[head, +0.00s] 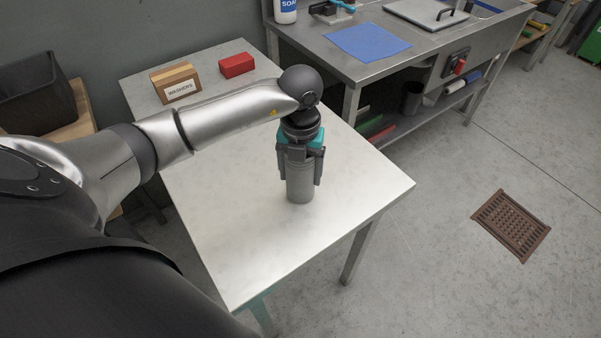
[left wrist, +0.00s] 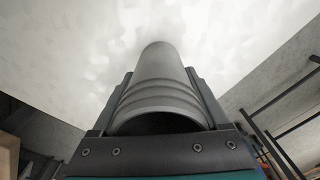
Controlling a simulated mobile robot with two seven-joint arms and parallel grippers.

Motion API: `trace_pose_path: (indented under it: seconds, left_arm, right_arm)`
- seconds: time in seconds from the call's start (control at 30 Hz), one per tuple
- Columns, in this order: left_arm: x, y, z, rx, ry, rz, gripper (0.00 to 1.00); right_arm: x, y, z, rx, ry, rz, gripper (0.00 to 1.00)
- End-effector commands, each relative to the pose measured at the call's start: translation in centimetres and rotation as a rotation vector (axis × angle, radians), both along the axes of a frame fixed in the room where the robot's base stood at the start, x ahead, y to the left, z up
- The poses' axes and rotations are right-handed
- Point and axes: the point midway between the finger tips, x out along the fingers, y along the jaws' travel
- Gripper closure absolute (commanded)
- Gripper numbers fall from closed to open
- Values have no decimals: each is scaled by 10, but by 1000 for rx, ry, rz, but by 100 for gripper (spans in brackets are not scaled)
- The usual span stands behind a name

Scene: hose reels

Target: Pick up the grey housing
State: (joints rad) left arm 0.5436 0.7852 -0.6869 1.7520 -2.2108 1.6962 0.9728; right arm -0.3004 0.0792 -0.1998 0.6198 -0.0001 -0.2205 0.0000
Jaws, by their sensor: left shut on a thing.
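The grey housing (head: 299,186) is a ribbed grey cylinder, upright at the middle of the light metal table. My left gripper (head: 301,170) comes down on it from above and is shut on it, one finger on each side. In the left wrist view the housing (left wrist: 160,85) lies between the two fingers of my left gripper (left wrist: 160,100), with its open near end toward the camera. I cannot tell whether its lower end touches the tabletop. My right gripper is not in view.
The table (head: 240,240) is bare around the housing. A washers box (head: 176,84) and a red block (head: 237,65) stand at its far end. A workbench with a blue mat (head: 367,42) is behind. A brown floor grate (head: 511,226) lies at right.

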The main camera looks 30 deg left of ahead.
Motion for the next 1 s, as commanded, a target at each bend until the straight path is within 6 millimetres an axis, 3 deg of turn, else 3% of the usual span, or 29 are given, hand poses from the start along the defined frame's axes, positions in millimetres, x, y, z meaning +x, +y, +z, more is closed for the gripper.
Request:
trace_pose_path:
  seconds: [0.03,0.27,0.67,0.87,1.0]
  left_arm:
    - [0,0,0,0,-1,0,65]
    - [0,0,0,0,-1,0,91]
    - [1,1,9,1,-3,1,91]
    - [2,0,40,0,-6,0,91]
    - [3,0,79,0,-11,-1,91]
  right_arm:
    - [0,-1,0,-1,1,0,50]
    - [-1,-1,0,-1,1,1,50]
    - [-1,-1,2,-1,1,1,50]
    - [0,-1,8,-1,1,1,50]
    - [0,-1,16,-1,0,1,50]
